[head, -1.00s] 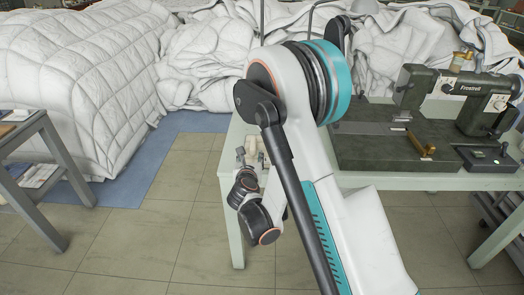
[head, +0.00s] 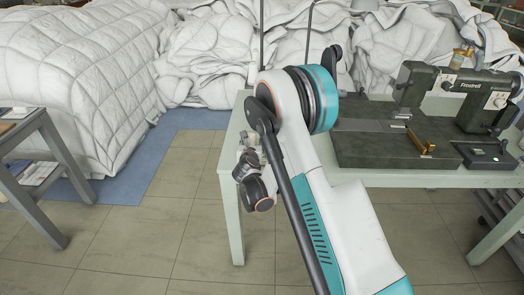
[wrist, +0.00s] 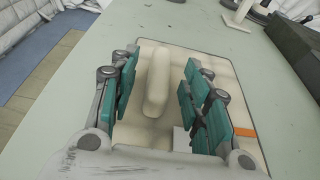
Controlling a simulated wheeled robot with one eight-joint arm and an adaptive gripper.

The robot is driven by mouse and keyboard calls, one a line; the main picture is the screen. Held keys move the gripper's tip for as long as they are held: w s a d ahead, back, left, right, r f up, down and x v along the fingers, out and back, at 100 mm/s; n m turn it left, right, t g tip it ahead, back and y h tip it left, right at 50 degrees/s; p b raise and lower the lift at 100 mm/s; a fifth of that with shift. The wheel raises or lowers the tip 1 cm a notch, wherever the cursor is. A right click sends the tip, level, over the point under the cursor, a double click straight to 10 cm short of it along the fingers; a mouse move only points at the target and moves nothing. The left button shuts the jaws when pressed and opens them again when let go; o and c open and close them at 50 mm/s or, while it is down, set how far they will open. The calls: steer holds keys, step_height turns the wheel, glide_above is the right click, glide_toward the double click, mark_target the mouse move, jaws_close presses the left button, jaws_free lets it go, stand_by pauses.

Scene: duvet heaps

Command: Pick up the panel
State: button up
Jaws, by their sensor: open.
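The panel (wrist: 215,70) is a flat cream board lying on the pale green table, with a raised, rounded cream bar (wrist: 157,80) along its middle. In the wrist view my gripper (wrist: 160,68) is open above the panel, its teal-padded fingers on either side of the bar with gaps between. An orange stripe (wrist: 244,132) marks the panel's right edge. The panel's near part is hidden behind my gripper. In the head view my gripper and wrist show small at the table's left end, and the panel is mostly hidden by my arm.
The pale green table (head: 232,175) carries a dark sewing machine (head: 480,100) on a dark base (head: 375,150) to the right. White quilted duvet heaps (head: 75,85) fill the back and left. A grey table (head: 50,150) stands at the left. Tiled floor between is clear.

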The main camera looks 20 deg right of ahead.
steer(key=shift+w+d+f, duration=0.15)
steer(key=shift+w+d, duration=0.05)
steer(key=shift+w, duration=0.4)
jaws_close()
